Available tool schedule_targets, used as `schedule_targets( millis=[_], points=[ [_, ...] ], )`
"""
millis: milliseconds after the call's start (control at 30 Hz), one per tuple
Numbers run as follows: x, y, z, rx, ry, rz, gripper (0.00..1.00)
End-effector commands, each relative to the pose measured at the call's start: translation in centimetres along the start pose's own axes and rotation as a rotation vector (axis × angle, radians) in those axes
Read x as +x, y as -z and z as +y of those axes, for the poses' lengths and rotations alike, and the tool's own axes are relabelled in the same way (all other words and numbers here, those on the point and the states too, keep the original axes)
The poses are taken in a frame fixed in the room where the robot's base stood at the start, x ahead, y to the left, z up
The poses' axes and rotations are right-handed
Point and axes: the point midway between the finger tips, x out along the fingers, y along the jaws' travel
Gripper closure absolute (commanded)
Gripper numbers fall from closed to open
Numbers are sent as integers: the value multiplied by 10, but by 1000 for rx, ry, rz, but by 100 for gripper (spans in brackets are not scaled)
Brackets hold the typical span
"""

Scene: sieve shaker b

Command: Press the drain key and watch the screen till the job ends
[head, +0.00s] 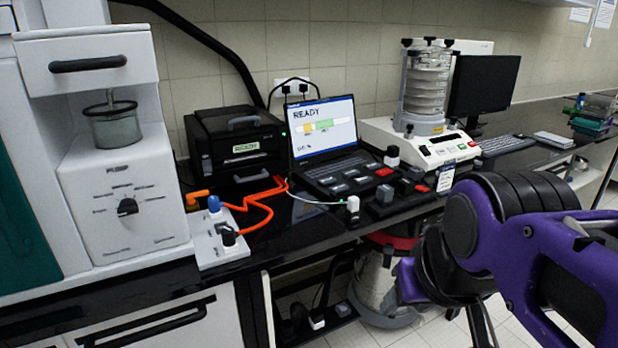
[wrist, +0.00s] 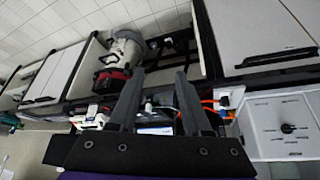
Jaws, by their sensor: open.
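A laptop-like unit has a lit screen (head: 322,128) that reads READY, with a yellow and green bar below the word. In front of it is a dark panel with several grey and red keys, among them a red key (head: 385,193). The key labels are too small to read, so I cannot tell which is the drain key. In the wrist view my gripper (wrist: 160,76) is open and empty, with its two dark fingers apart. Part of the lit screen (wrist: 156,130) shows between them. In the head view my purple arm is at the lower right, away from the keys; the fingertips cannot be made out.
A sieve shaker (head: 425,85) stands behind the keys, with a dark monitor (head: 483,88) beside it. Left are a black printer-like box (head: 235,140), a white block with orange tubing (head: 218,240) and a white machine with a knob (head: 120,205). A canister (head: 385,285) stands below the counter.

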Motion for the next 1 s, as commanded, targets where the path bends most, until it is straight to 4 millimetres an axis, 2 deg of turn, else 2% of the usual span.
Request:
schedule_targets(
  millis=[33,300,1000],
  points=[
    [0,0,0,0,0,0,51],
    [0,0,0,0,0,0,100],
    [0,0,0,0,0,0,100]
  ],
)
